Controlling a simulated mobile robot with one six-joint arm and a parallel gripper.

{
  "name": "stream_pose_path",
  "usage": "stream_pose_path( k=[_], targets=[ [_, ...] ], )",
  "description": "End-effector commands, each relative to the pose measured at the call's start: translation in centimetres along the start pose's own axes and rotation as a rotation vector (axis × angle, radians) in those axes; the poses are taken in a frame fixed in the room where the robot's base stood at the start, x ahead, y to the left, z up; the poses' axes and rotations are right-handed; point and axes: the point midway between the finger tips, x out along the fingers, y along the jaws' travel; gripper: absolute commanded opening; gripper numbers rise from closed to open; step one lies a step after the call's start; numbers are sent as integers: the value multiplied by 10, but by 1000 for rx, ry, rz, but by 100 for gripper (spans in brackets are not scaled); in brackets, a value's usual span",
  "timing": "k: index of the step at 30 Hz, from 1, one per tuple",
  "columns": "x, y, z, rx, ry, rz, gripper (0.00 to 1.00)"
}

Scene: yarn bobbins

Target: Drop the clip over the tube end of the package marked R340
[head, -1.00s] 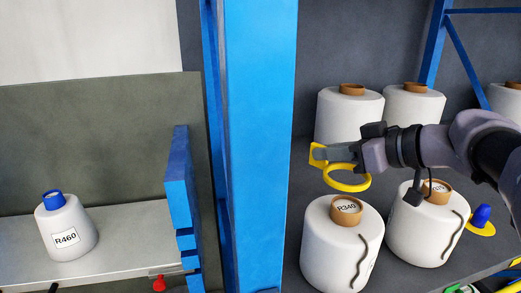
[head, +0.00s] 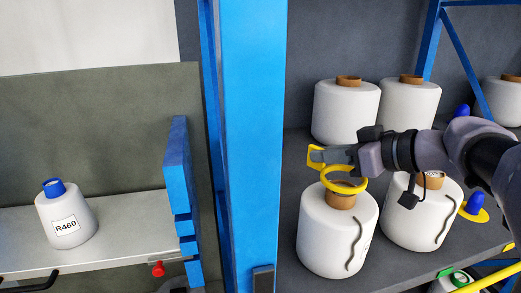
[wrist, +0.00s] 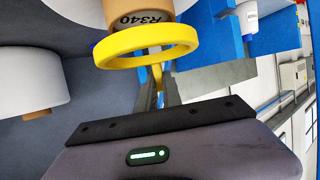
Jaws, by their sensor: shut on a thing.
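The yellow ring-shaped clip (head: 345,187) is held by its tab in my gripper (head: 322,156), which is shut on it. The R340 package (head: 332,237) is a white cone with a brown tube end (head: 341,201) on the grey shelf.
A second white package (head: 418,225) stands close to the right, under my arm. More packages (head: 345,113) stand behind. A blue post (head: 250,140) rises at left. A yellow clip with a blue knob (head: 474,208) lies at right. The R460 package (head: 66,220) sits on another shelf.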

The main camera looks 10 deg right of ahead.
Motion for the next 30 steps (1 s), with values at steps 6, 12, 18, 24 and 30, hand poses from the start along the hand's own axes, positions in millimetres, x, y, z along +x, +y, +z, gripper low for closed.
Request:
stream_pose_path(
  k=[6,12,18,24,30],
  targets=[
    [2,0,5,0,0,1,0],
    [1,0,2,0,0,1,0],
    [5,0,12,2,-1,0,0],
    [12,0,30,0,-1,1,0],
    [15,0,37,1,0,1,0]
  ],
)
